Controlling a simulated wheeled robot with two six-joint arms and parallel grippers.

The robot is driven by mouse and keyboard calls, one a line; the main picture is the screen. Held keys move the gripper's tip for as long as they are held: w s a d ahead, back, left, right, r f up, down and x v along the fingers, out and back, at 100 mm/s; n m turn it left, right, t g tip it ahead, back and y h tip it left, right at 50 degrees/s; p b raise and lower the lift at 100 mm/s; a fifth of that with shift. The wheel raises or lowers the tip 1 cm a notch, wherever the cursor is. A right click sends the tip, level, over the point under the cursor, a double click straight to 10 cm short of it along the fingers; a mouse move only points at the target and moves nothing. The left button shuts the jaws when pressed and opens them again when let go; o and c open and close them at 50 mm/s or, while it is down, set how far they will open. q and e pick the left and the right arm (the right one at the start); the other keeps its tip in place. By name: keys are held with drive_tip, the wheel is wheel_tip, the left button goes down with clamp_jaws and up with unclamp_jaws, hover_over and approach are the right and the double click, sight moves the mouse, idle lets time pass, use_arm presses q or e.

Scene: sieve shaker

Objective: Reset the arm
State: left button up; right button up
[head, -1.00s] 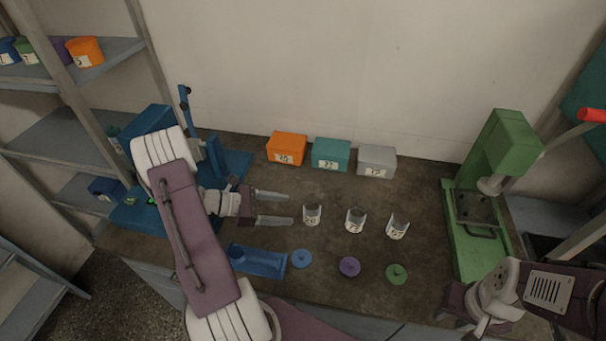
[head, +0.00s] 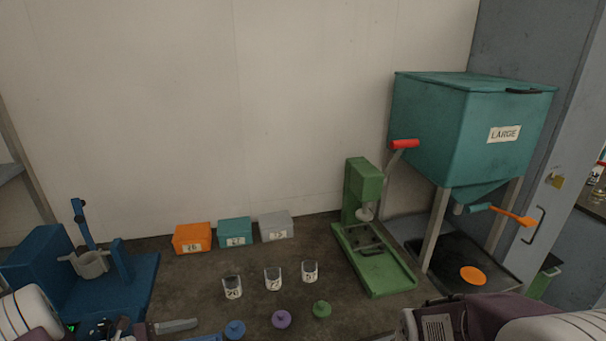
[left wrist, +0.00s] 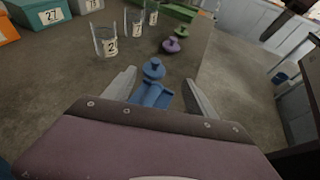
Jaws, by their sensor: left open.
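My left gripper (left wrist: 162,92) is open and empty. Its two fingers stand apart in the left wrist view, with a blue knobbed lid (left wrist: 154,69) and a blue tray-like piece (left wrist: 158,95) seen between them. In the head view one left finger (head: 175,325) shows at the bottom left, beside the blue machine (head: 140,285); the rest is largely cut off. My right arm crosses the bottom right corner of the head view, and its fingertips are out of frame.
Three clear labelled cups (head: 273,279) stand mid-bench, with purple (head: 281,319) and green (head: 321,309) lids in front. Orange (head: 192,238), teal (head: 235,232) and grey (head: 276,226) boxes line the back. A green press (head: 375,260) and teal LARGE hopper (head: 470,130) stand right.

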use_arm(q)
drive_tip(key=d+r+m+g+p, duration=0.1)
drive_tip(key=d+r+m+g, duration=0.25)
drive_tip(key=d, duration=0.35)
drive_tip(key=d+r+m+g, duration=0.3)
drive_tip(key=d+r+m, duration=0.1)
drive_tip(key=d, duration=0.3)
drive_tip(key=s+d+m+g+y+p, duration=0.1)
drive_tip(key=s+d+m+g+y, duration=0.15)
drive_tip(key=s+m, duration=0.3)
drive_tip(key=s+d+m+g+y, duration=0.1)
drive_tip(key=s+d+m+y, duration=0.1)
drive_tip(key=s+m+y, duration=0.3)
drive_tip(key=a+f+m+t+y, duration=0.3)
drive_tip(key=a+m, duration=0.3)
drive_tip(key=a, duration=0.2)
drive_tip(key=shift+w+a+f+t, duration=0.15)
drive_tip(key=shift+w+t, duration=0.05)
drive_tip(key=shift+t, duration=0.1)
use_arm(e)
drive_tip(key=shift+w+d+r, duration=0.1)
drive_tip(key=shift+w+r, duration=0.6)
drive_tip(key=shift+r, duration=0.25)
use_arm(q)
drive_tip(key=shift+s+y, duration=0.15)
drive_tip(key=shift+y, duration=0.1)
use_arm(e)
drive_tip(key=shift+s, duration=0.15)
